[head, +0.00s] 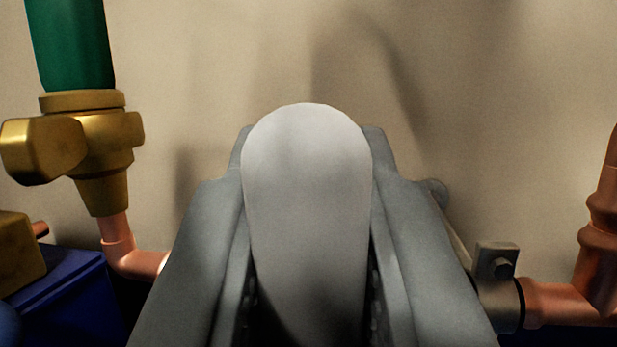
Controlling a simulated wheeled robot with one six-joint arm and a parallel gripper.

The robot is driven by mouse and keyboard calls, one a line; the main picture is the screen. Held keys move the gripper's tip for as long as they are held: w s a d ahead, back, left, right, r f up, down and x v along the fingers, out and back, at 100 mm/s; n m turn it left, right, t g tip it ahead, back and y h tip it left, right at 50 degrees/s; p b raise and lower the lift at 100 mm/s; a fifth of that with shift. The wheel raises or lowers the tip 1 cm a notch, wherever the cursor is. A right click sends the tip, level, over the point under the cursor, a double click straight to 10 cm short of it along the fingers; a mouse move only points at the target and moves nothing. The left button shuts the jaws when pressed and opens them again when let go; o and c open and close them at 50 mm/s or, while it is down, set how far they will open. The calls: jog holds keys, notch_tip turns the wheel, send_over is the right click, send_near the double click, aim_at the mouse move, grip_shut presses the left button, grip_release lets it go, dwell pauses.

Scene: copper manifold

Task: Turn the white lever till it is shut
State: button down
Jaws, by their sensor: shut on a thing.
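The white lever (307,190) stands in the middle of the head view with its rounded end up. My gripper (307,165) is shut on it, with one grey finger along each side. The fingers and the lever hide most of the valve body behind them. A grey metal clamp or fitting with a bolt (497,275) shows to the right of my gripper, joined to a copper pipe. I cannot tell the lever's exact angle to the pipe.
A brass valve (100,140) with a green hose (72,45) stands at the left, on a copper pipe (118,245). A blue box (70,300) is at the lower left. A copper pipe (565,300) bends upward at the right. A beige wall (480,100) is behind.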

jog(key=shift+s+d+f, duration=0.1)
jog(key=shift+d, duration=0.05)
jog(key=c, duration=1.3)
grip_release()
jog(key=shift+d, duration=0.2)
jog(key=shift+c, duration=0.2)
jog(key=shift+a, duration=0.15)
jog(key=shift+a, duration=0.15)
jog(key=shift+s+f, duration=0.1)
jog(key=shift+s, duration=0.25)
jog(key=v, duration=1.6)
jog(key=shift+s+f, duration=0.15)
jog(key=shift+s, duration=0.1)
